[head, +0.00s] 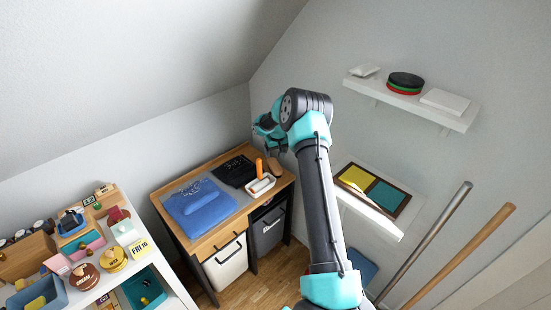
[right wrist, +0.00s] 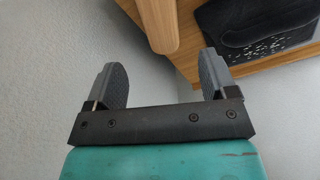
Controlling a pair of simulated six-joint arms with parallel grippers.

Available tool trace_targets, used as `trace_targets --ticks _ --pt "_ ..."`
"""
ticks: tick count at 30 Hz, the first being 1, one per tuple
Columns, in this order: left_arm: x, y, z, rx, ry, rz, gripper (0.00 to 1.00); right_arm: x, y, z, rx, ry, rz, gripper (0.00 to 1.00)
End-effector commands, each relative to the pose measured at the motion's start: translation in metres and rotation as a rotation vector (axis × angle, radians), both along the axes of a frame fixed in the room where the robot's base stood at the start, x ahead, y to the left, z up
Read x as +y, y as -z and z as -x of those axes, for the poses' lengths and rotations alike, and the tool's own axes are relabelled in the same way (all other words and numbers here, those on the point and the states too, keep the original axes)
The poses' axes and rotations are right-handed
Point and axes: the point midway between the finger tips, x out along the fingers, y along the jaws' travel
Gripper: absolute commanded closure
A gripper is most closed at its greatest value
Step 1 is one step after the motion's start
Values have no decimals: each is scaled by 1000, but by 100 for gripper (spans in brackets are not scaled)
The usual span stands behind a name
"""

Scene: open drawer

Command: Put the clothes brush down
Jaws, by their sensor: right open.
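The clothes brush appears to be the brown wooden piece (head: 275,167) at the back right corner of the wooden desk (head: 207,243). In the right wrist view a rounded wooden piece (right wrist: 158,22), likely the same brush, lies at the desk's edge, beyond the fingertips. My right gripper (head: 274,148) is above that corner, partly hidden by its own wrist. In the right wrist view its two fingers (right wrist: 163,75) are spread with nothing between them. My left gripper is not in view.
A white tray (head: 262,188) with an orange-handled tool (head: 259,168) stands beside the brush. Folded blue clothing (head: 200,208) and a black patterned cloth (head: 236,170) lie on the desk. Bins (head: 226,266) stand beneath. Wall shelves (head: 410,104) are right; a cluttered shelf is left.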

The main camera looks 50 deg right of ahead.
Motion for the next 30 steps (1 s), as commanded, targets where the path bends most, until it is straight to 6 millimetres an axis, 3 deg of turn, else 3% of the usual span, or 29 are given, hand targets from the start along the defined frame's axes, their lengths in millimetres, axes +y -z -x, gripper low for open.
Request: trace_targets --ticks 5,25,30 --pt "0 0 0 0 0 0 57 1 -10 1 0 -1 0 22" --pt "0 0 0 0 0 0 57 2 -9 1 0 -3 0 22" --pt "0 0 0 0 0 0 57 23 2 1 -18 -59 -16 22"
